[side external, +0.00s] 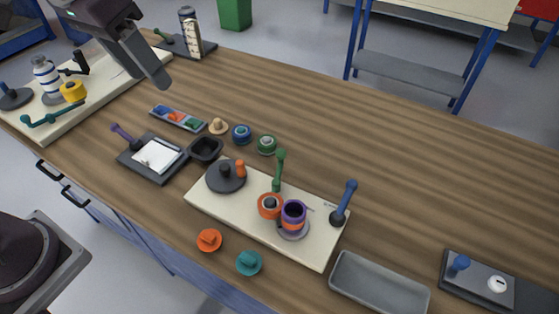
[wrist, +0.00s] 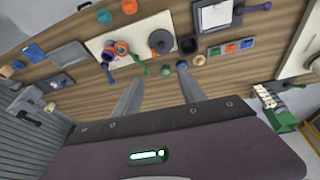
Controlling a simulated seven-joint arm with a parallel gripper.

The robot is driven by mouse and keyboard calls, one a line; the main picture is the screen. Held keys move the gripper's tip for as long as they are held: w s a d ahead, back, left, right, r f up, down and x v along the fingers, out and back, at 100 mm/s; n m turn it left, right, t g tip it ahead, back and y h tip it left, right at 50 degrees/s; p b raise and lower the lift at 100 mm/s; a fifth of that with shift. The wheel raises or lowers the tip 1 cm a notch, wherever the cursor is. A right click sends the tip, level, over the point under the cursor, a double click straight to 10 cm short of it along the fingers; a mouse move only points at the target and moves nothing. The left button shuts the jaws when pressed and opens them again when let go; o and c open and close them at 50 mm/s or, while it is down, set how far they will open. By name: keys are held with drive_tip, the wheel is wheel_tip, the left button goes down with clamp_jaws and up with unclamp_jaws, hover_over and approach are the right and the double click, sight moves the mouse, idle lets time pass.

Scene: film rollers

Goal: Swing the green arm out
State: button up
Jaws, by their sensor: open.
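The green arm (side external: 279,172) is a thin bar with a knobbed end at the back edge of the cream board (side external: 250,218), just behind an orange roller (side external: 269,206). In the wrist view the green arm (wrist: 140,66) sticks out from the board's edge. Beside it are a purple and orange roller stack (side external: 293,215), a dark disc (side external: 226,177) and a blue lever (side external: 345,201). My gripper (side external: 161,80) is high over the back left of the bench, well away from the green arm. In the wrist view my gripper (wrist: 159,72) has its two fingers apart with nothing between them.
A second cream board (side external: 105,80) at the left carries a teal arm (side external: 52,115) and a yellow roller (side external: 73,91). A black dish (side external: 205,149), loose caps (side external: 209,240) and a grey tray (side external: 378,284) surround the middle board. The bench's back right is clear.

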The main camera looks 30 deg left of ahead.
drive_tip(key=w+d+f+g, duration=0.1)
drive_tip(key=w+d+f, duration=0.15)
drive_tip(key=w, duration=0.35)
drive_tip(key=w+d+f+g, duration=0.1)
drive_tip(key=w+d+f, duration=0.1)
drive_tip(key=w+f, duration=0.3)
drive_tip(key=m+g+h, duration=0.1)
drive_tip(key=g, duration=0.1)
hover_over(280, 149)
drive_tip(key=a, duration=0.1)
wheel_tip(280, 149, down, 16)
drive_tip(key=f, duration=0.3)
drive_tip(key=d+f, duration=0.1)
drive_tip(key=f, duration=0.3)
drive_tip(key=shift+d+f, duration=0.2)
clamp_jaws()
